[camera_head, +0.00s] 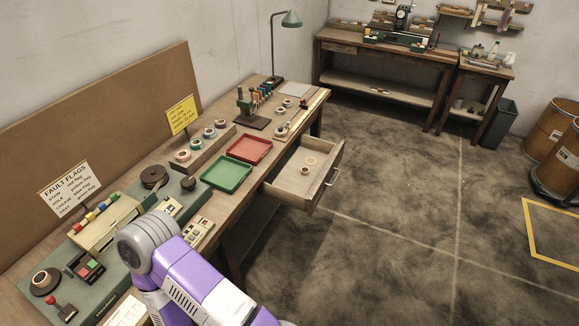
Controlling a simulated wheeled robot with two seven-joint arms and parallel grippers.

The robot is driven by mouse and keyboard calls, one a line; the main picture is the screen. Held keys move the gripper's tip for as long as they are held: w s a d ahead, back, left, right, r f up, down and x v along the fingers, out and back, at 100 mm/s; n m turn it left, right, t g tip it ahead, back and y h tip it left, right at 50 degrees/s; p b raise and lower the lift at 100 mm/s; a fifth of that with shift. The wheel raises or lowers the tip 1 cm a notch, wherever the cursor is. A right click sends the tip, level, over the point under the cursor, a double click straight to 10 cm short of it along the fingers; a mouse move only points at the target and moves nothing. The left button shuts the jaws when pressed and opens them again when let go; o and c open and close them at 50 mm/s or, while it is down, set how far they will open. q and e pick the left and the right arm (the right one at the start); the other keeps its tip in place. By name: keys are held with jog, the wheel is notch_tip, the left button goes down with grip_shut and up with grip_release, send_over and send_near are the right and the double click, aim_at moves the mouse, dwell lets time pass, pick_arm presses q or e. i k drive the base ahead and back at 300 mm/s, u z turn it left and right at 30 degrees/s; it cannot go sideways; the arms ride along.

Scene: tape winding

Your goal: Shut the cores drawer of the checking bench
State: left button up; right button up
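The cores drawer (285,190) of the checking bench (217,215) stands pulled out from the bench's front side, toward the open floor. It is a wooden drawer with a metal handle (333,178) on its front panel. Several small ring-shaped cores (310,161) lie inside it. A purple and grey arm of mine reaches in from the bottom of the picture, over the near part of the bench. No gripper fingers show, so the state of both grippers is hidden.
A green tray (227,189) and a red tray (268,149) lie on the bench top behind the drawer. Tape rolls, a lamp (291,19) and instruments stand along the bench. The concrete floor (400,230) right of the drawer is clear. Orange drums (552,122) stand far right.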

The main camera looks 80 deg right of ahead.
aim_at(285, 183)
jog(key=z, duration=2.4)
jog(key=k, duration=1.3)
jog(key=z, duration=0.4)
jog(key=i, duration=0.9)
jog(key=z, duration=0.4)
jog(key=i, duration=1.05)
jog(key=u, duration=1)
jog(key=i, duration=0.3)
jog(key=u, duration=0.4)
